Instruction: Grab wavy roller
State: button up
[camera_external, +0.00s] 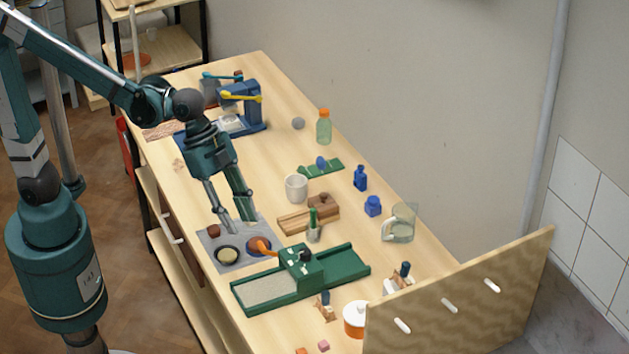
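My gripper (233,215) points down over the far edge of a grey tray (241,264) with round wells, its two fingers spread apart with nothing visible between them. I cannot make out for sure which thing is the wavy roller. Two small dark-handled tools could be rollers: one (325,304) stands in front of the green press bed, the other (402,276) lies by the patterned board. Their surface patterns are too small to read. Both are well to the right of my gripper and apart from it.
A white cup (296,188), wooden block (322,203), glass jug (402,224) and blue bottles stand behind.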

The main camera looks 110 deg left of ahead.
jog(key=w+a+f+m+h+b, duration=0.1)
jog(key=w+a+f+m+b, duration=0.15)
jog(key=w+f, duration=0.65)
jog(key=m+h+b, duration=0.1)
jog(key=m, duration=0.1)
send_near(325, 298)
jog(key=f, duration=0.1)
jog(key=w+f, duration=0.1)
jog(key=f, duration=0.1)
jog(key=shift+w+a+g, duration=0.15)
jog(key=shift+a+g, duration=0.15)
jog(key=shift+g, duration=0.1)
jog(key=shift+r, duration=0.1)
jog(key=shift+x, duration=1.3)
jog(key=shift+b+x, duration=0.4)
jog(key=shift+x, duration=2.2)
grip_shut()
